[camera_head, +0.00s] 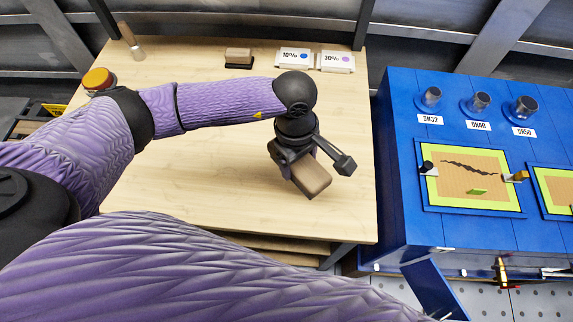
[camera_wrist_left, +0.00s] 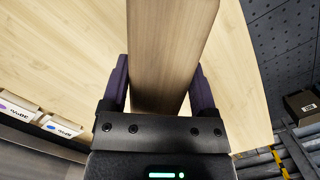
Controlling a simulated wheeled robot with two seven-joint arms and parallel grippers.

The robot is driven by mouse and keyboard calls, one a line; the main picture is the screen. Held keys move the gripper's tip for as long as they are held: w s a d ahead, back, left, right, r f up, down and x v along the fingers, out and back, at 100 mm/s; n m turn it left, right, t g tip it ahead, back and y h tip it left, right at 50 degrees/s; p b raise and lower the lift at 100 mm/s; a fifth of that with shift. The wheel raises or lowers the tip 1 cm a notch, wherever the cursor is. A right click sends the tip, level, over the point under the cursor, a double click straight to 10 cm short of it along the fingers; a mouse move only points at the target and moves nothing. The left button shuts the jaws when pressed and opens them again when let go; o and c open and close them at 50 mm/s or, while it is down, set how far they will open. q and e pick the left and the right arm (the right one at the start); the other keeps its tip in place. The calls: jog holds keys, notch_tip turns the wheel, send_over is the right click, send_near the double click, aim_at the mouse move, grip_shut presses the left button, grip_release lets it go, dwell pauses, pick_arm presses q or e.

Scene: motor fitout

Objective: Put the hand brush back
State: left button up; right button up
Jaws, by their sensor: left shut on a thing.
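My left gripper (camera_head: 308,160) is over the front right part of the wooden table (camera_head: 200,190). It is shut on a plain wooden block-shaped piece, which I take to be the hand brush (camera_head: 312,180). In the left wrist view the brush's wooden body (camera_wrist_left: 168,50) stands lengthwise between the two dark fingers of my left gripper (camera_wrist_left: 160,92). No bristles show in either view. I cannot tell whether the brush touches the tabletop. My right gripper is out of view.
At the table's back are a wooden-handled tool (camera_head: 128,38), a wooden block on a dark base (camera_head: 238,57), and two labelled boxes, "10%" (camera_head: 294,58) and "30%" (camera_head: 335,62). An orange-topped thing (camera_head: 98,79) is at the left. A blue bench (camera_head: 400,160) stands right. The table's middle is clear.

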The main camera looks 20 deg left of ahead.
pick_arm(q)
notch_tip(320, 180, down, 7)
jog(key=shift+d+r+b, duration=0.15)
jog(key=shift+r+b, duration=0.05)
jog(key=shift+b, duration=0.6)
jog(key=shift+f, duration=0.3)
jog(key=shift+r, duration=0.15)
jog(key=o, duration=1.1)
jog(key=shift+r, duration=0.15)
jog(key=r+p, duration=0.1)
jog(key=r, duration=0.3)
jog(key=a+r+p, duration=0.1)
jog(key=r, duration=0.6)
jog(key=shift+w+a+r+p, duration=0.15)
jog(key=shift+w+r+p, duration=0.2)
jog(key=shift+p, duration=0.05)
